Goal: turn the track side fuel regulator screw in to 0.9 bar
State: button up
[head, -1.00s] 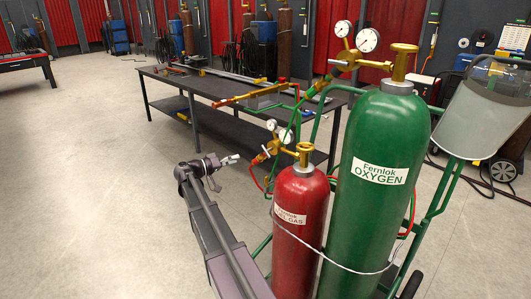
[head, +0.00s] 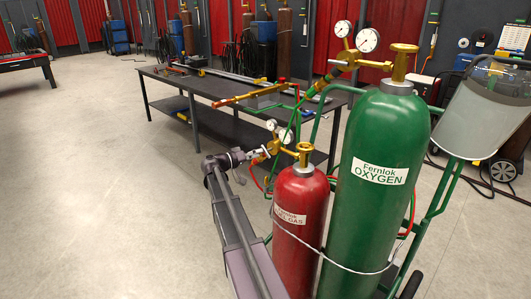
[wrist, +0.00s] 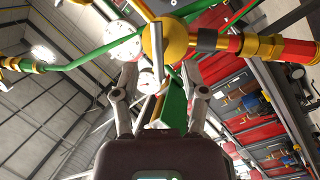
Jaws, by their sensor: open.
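The red fuel gas cylinder (head: 298,222) stands left of the green oxygen cylinder (head: 370,190). Its brass fuel regulator (head: 274,147) has two white gauges (head: 279,129). My gripper (head: 260,154) is at the left side of this regulator, very close to it. In the wrist view my gripper (wrist: 161,88) has its two fingers spread apart. The round brass regulator body (wrist: 168,40) is just beyond the fingertips, with a pale bar (wrist: 157,48) in front of it that may be the screw handle. Contact cannot be told. The gauge readings are too small to read.
Red hose and fitting (wrist: 280,50) run off the regulator's right in the wrist view; a green pipe (wrist: 80,58) runs left. A dark workbench (head: 215,90) stands behind the cylinders. The concrete floor (head: 110,190) at left is open.

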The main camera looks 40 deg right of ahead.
aim_at(266, 150)
jog(key=shift+x, duration=2)
grip_shut()
